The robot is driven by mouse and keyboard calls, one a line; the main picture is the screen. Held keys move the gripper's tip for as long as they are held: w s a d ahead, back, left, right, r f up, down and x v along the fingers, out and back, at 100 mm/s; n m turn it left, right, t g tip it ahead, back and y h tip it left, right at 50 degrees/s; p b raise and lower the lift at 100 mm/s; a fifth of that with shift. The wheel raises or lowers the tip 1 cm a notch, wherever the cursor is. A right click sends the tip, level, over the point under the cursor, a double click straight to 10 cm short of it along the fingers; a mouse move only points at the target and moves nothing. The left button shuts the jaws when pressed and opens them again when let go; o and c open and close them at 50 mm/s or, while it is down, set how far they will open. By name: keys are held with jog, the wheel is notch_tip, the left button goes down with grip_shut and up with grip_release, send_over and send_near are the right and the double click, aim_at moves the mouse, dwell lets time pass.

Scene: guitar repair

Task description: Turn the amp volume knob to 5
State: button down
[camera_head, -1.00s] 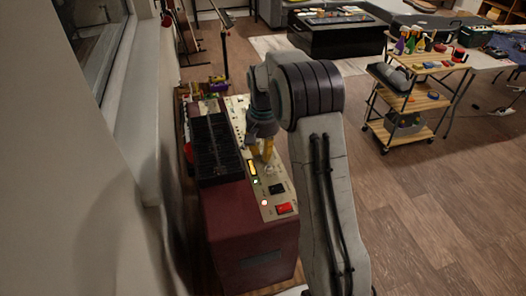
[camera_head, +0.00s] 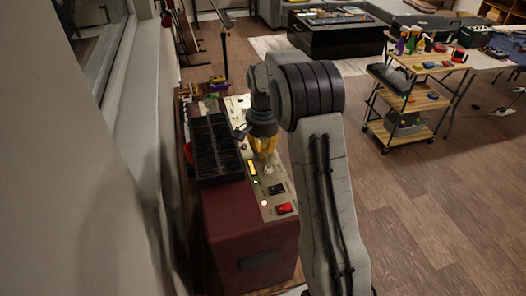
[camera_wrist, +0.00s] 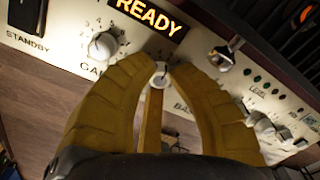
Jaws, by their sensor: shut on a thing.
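The amp (camera_head: 250,225) is a dark red cabinet with a cream control panel (camera_head: 262,190) on top. My gripper (camera_head: 264,155) points down onto the panel. In the wrist view, my gripper's yellow fingers (camera_wrist: 160,75) are closed around a small pale knob (camera_wrist: 160,80), between the "GA…" knob (camera_wrist: 103,45) and the partly covered "BA…" lettering (camera_wrist: 181,106). The fingers hide this knob's label and most of its scale, so I cannot read its setting.
A lit "READY" display (camera_wrist: 148,15) and a metal toggle (camera_wrist: 221,57) sit close by. More knobs (camera_wrist: 264,128) stand to the right. A red switch (camera_head: 285,208) is at the panel's near end. The wall is close at left; a wooden cart (camera_head: 405,103) stands at right.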

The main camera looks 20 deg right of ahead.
jog(key=shift+s+f, duration=0.1)
jog(key=c, duration=1.4)
grip_release()
notch_tip(320, 180, up, 12)
jog(key=shift+r, duration=0.1)
